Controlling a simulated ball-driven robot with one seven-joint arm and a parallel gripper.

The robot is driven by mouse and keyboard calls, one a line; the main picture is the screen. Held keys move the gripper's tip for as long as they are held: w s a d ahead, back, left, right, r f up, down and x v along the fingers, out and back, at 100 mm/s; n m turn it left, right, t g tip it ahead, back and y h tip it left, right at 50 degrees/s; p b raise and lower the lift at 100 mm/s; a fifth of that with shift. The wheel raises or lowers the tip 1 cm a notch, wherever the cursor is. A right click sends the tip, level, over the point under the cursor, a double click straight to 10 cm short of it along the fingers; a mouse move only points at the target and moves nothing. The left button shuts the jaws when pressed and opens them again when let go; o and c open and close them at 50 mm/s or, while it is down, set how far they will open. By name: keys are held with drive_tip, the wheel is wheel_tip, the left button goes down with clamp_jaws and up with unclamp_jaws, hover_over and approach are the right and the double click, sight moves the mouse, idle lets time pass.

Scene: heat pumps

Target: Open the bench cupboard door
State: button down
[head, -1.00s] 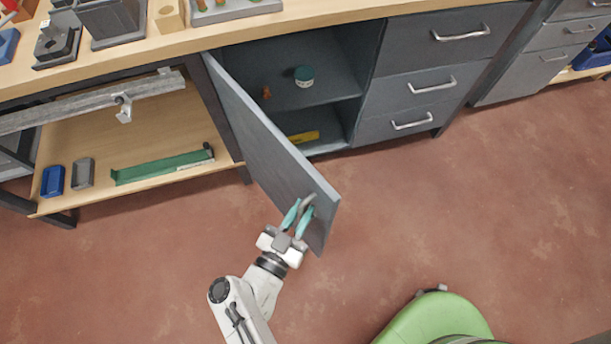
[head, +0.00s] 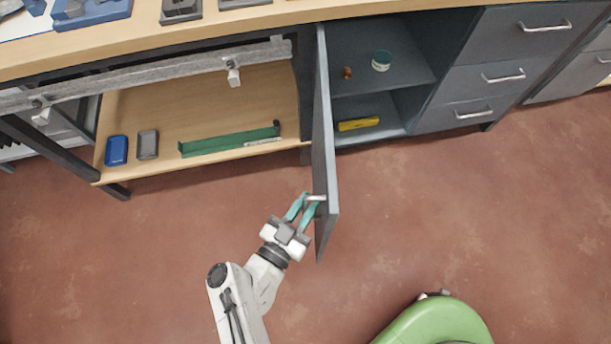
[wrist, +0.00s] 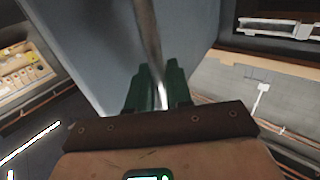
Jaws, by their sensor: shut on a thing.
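The bench cupboard door (head: 324,150) is grey and stands wide open, seen nearly edge-on in the head view. Its metal handle (head: 315,198) is on the left face near the free edge. My gripper (head: 305,204) has teal fingers and is shut on this handle. In the wrist view the door (wrist: 85,45) fills the upper left, and the handle bar (wrist: 148,45) runs down between the two fingers (wrist: 155,88). The cupboard interior (head: 385,95) shows a shelf, with a teal-lidded jar (head: 381,61), a small orange-brown item (head: 347,73) and a yellow item (head: 358,124).
Left of the door, a wooden lower shelf (head: 215,110) holds a blue tray (head: 116,150), a grey tray (head: 148,144) and a green strip (head: 228,140). Drawers (head: 490,77) stand right of the cupboard. A green rounded object (head: 440,325) is at the bottom right. The red floor between is clear.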

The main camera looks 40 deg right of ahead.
drive_tip(key=shift+w+a, duration=0.15)
drive_tip(key=shift+a, duration=0.05)
drive_tip(key=c, duration=1.2)
unclamp_jaws()
drive_tip(key=b+v, duration=0.2)
drive_tip(key=v, duration=0.8)
drive_tip(key=shift+a, duration=0.4)
